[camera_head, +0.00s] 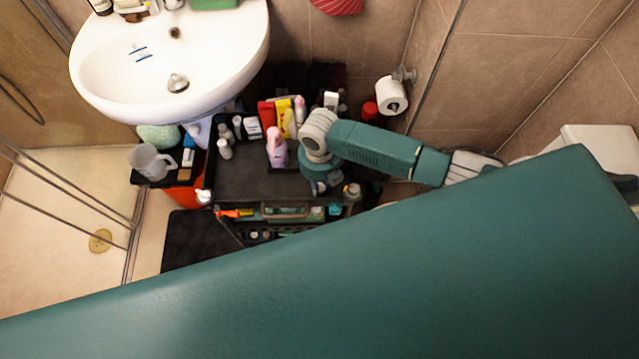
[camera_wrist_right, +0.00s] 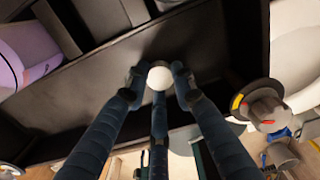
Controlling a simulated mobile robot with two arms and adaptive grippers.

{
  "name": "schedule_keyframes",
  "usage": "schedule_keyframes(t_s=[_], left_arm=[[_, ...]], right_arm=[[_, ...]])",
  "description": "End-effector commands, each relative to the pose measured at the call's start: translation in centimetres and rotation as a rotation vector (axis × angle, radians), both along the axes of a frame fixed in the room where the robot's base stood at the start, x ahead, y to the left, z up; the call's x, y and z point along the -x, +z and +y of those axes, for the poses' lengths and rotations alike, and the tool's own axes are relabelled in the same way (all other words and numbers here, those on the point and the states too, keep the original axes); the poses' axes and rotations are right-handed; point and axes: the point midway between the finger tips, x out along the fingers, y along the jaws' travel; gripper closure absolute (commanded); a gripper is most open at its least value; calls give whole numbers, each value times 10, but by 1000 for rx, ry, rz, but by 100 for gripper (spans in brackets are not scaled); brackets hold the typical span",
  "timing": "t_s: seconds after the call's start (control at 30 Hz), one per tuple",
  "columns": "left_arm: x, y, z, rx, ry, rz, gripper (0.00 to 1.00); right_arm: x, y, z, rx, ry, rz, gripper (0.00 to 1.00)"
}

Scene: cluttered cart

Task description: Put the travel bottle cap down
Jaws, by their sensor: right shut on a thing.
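The travel bottle cap (camera_wrist_right: 159,77) is a small white round piece in the wrist view. My right gripper (camera_wrist_right: 158,82) is shut on it, with its dark fingers around the cap. Behind the cap is the dark surface of the cart. In the head view my right gripper (camera_head: 325,184) is low over the right end of the black cart (camera_head: 235,182), and the cap is hidden there. I cannot tell whether the cap touches the cart. My left gripper is not in view.
A pink bottle (camera_head: 276,148) stands left of my right arm, with several bottles and packs along the cart's back edge. The cart top's front left is bare. A clear jug (camera_head: 150,162) stands left of the cart. A white sink (camera_head: 170,60) is behind.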

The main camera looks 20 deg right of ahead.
Motion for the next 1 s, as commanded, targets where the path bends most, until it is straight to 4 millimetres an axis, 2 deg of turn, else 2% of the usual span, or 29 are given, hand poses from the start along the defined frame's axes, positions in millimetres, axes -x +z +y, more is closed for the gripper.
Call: schedule_keyframes(t_s=[0.2,0.23,0.27,0.53,0.67,0.77,1.0], left_arm=[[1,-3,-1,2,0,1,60],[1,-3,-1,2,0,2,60],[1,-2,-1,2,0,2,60],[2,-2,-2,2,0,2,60],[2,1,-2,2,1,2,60],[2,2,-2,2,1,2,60],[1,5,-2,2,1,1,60]], right_arm=[[0,-4,0,0,0,0,100],[0,-4,0,0,0,0,73],[0,-3,0,0,0,0,68],[0,-2,0,0,0,0,68],[-1,5,0,-1,0,-2,68],[-2,20,0,-1,1,-4,68],[-2,72,0,-1,0,-5,68]])
